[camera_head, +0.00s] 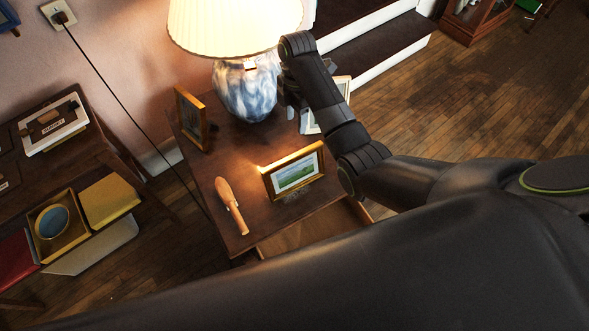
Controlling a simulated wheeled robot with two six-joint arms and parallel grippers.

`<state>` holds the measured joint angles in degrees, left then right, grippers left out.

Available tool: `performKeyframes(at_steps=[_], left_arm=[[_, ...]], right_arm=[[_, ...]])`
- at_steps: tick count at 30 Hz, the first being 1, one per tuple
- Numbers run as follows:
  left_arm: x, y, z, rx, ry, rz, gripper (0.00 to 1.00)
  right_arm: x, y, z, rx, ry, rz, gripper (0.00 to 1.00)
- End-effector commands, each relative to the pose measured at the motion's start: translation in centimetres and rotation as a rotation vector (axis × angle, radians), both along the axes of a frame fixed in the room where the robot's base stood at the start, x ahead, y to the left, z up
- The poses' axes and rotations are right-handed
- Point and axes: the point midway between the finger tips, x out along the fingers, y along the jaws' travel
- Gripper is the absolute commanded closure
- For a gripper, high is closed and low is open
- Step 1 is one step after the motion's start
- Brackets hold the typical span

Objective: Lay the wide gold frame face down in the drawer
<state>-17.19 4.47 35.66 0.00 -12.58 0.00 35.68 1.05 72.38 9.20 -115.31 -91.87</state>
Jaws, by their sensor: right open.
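The wide gold frame (268,187) stands upright on the small wooden side table, with a green landscape picture facing me. The drawer (315,229) is pulled out below the table's front edge. Its inside is partly hidden by my dark arm or body across the bottom of the view. My right gripper (291,101) is open beside the lamp base, behind and above the gold frame and apart from it. Its fingers are small and partly hidden by the arm. My left gripper is not in view.
A lit lamp with a blue and white base (247,91) stands at the table's back. A narrow upright frame (190,118) is at left, a pale frame (343,86) behind my right arm, and a wooden-handled object (231,205) at front left. A cluttered shelf stands further left.

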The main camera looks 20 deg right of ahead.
Motion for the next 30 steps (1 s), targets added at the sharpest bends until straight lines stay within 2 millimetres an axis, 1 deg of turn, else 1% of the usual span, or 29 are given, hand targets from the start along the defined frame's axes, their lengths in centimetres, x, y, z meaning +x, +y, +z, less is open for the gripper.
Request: performKeyframes(at_steps=[1,4,8,11,15,18,26,30], left_arm=[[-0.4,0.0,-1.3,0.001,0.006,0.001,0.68],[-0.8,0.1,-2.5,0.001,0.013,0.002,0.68],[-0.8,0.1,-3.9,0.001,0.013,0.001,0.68],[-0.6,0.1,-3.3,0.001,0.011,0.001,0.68],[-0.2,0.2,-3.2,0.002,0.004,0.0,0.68],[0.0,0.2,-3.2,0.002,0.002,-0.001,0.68],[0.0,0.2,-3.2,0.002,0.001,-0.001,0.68],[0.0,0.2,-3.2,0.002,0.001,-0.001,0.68]], right_arm=[[-0.2,0.1,-1.4,0.001,0.001,-0.001,0.53],[-0.4,0.1,-2.7,0.0,-0.001,-0.002,0.53],[-0.6,0.2,-4.3,0.0,-0.002,-0.003,0.53],[-1.1,0.4,-5.9,0.0,0.005,-0.004,0.53],[-1.5,0.6,-8.6,0.0,0.003,-0.004,0.53],[-1.6,0.7,-10.0,0.0,0.0,-0.004,0.53],[-1.8,0.9,-11.7,0.0,-0.001,-0.004,0.53],[-2.0,1.3,-13.6,-0.001,0.001,-0.004,0.53]])
